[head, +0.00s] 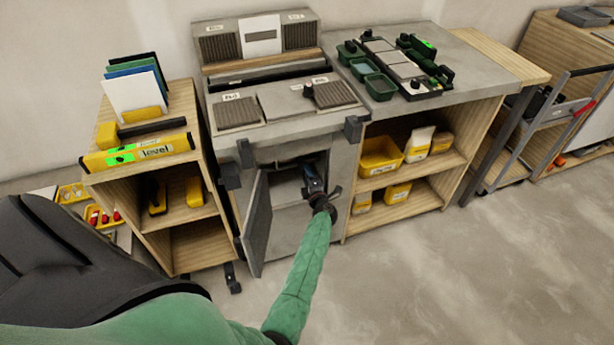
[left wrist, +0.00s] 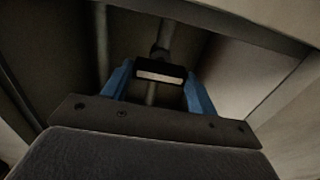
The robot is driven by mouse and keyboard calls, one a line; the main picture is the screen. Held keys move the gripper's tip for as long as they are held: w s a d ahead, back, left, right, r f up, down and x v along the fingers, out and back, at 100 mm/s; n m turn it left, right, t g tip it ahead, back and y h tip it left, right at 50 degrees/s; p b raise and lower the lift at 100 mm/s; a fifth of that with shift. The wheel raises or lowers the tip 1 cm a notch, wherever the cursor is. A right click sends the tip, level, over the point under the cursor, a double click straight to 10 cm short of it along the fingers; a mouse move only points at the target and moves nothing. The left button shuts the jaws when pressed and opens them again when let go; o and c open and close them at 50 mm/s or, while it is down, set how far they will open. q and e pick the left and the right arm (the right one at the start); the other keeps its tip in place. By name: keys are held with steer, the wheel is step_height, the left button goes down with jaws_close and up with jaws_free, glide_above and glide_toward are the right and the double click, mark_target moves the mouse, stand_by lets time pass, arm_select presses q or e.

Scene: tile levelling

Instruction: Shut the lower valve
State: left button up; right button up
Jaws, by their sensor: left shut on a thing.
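My left gripper (head: 312,180) reaches into the open cabinet (head: 287,190) under the bench. In the left wrist view its blue fingers (left wrist: 160,80) stand on either side of a dark valve handle (left wrist: 160,71) with a pale strip on its front. The gripper is shut on this handle. The handle sits on a grey pipe (left wrist: 166,34) that runs upright inside the cabinet. In the head view my gripper and arm hide the valve. I cannot make out a second valve in either view. My right gripper is in neither view.
The cabinet door (head: 257,225) stands open to the left of my forearm. A wooden shelf unit with a yellow level (head: 138,154) is at the left. Shelves with yellow bins (head: 380,157) are at the right. The floor at the right front is clear.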

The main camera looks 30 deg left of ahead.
arm_select(q)
steer(key=shift+d, duration=0.1)
steer(key=o, duration=1)
